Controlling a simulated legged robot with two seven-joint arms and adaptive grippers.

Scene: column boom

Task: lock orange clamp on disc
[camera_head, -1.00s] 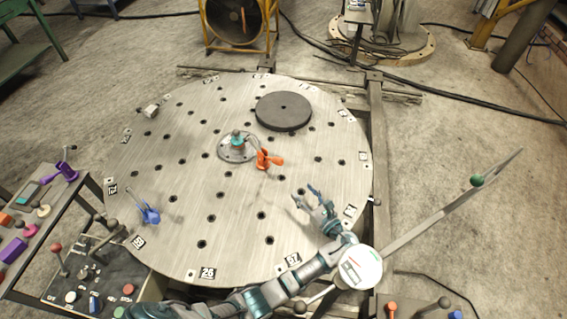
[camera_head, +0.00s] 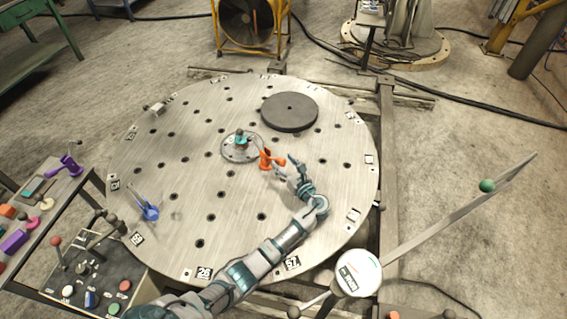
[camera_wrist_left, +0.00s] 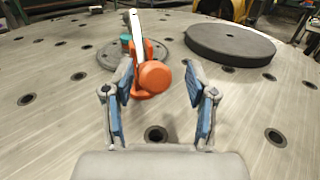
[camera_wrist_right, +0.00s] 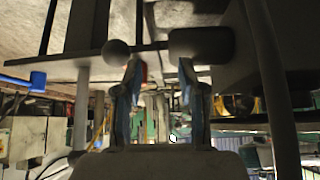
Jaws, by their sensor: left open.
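The orange clamp (camera_head: 268,160) stands on the large round steel disc (camera_head: 215,215), near its centre. In the left wrist view the clamp (camera_wrist_left: 152,78) shows a round orange knob toward me and a pale lever rising behind it. My left gripper (camera_head: 286,170) is open and low over the disc, just right of the clamp. In its wrist view the fingers (camera_wrist_left: 160,85) stand apart, with the knob between or just beyond their tips. My right gripper is out of the head view. Its own view shows its fingers (camera_wrist_right: 160,70) apart, with nothing clearly between them.
A dark round plate (camera_head: 289,112) lies on the disc behind the clamp. A green-topped hub (camera_head: 241,146) is left of the clamp. A blue clamp (camera_head: 149,211) stands at the left. A ball-ended bar (camera_wrist_right: 150,46) is close beyond my right fingertips.

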